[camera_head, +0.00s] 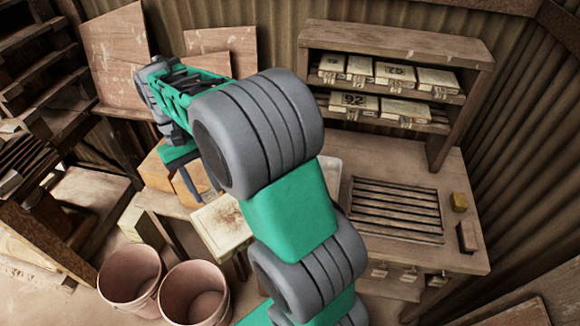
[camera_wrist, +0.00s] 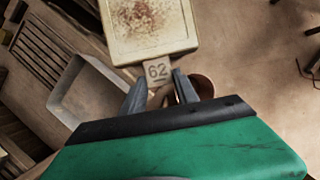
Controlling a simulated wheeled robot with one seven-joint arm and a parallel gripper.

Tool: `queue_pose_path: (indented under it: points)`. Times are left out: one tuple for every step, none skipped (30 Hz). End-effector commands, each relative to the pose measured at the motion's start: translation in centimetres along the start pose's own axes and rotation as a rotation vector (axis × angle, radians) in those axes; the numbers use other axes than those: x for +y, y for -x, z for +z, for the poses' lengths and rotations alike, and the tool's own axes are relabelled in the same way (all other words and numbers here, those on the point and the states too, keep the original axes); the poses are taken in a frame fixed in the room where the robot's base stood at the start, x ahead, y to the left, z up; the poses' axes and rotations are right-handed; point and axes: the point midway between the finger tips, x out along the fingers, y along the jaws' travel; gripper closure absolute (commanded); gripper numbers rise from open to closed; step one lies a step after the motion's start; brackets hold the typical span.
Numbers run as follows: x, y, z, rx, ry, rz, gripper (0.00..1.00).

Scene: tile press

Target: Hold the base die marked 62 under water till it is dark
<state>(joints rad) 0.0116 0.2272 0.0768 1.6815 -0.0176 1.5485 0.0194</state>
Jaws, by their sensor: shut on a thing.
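The base die marked 62 (camera_wrist: 125,12) is a pale cream slab with a reddish-brown speckled stain on its face. Its short tab (camera_wrist: 157,72) carries the number 62. My gripper (camera_wrist: 159,84) is shut on this tab in the wrist view, a finger on each side. In the head view the die (camera_head: 220,228) hangs below my gripper, flat and pale, left of the bench. A pale open basin (camera_wrist: 82,98) lies to the left of the die in the wrist view, apart from it. In the head view my arm hides most of that basin (camera_head: 332,170). I cannot make out water in it.
Two terracotta pots (camera_head: 130,277) (camera_head: 195,293) stand at the lower left. A shelf (camera_head: 400,42) with several numbered dies stands at the back of the bench.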

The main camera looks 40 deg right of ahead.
Motion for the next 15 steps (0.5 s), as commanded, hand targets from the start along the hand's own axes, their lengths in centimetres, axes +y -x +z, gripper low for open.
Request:
queue_pose_path:
  points:
    - [0.4, 0.0, -0.1, 0.000, -0.016, -0.007, 1.00]
    - [0.7, -0.1, -0.3, 0.000, -0.031, -0.014, 1.00]
    - [1.2, -0.3, -0.6, -0.001, -0.056, -0.025, 1.00]
    - [1.6, -0.5, -0.8, -0.002, -0.083, -0.035, 1.00]
    - [2.2, -0.7, -1.1, -0.002, -0.112, -0.048, 1.00]
    - [3.0, -0.9, -1.5, -0.003, -0.159, -0.068, 1.00]
    - [3.7, -1.2, -1.8, -0.004, -0.199, -0.085, 1.00]
    - [4.5, -1.5, -2.2, -0.004, -0.246, -0.104, 1.00]
    - [5.6, -1.9, -2.8, -0.003, -0.311, -0.132, 1.00]
    - [6.5, -2.2, -3.1, -0.005, -0.365, -0.154, 1.00]
    - [7.5, -2.6, -3.5, -0.003, -0.424, -0.179, 1.00]
    - [9.0, -3.1, -4.0, -0.004, -0.513, -0.216, 1.00]
    - [10.2, -3.6, -4.5, -0.003, -0.587, -0.247, 1.00]
    - [11.5, -4.1, -4.8, -0.004, -0.665, -0.280, 1.00]
    - [13.2, -4.8, -5.2, -0.003, -0.773, -0.325, 1.00]
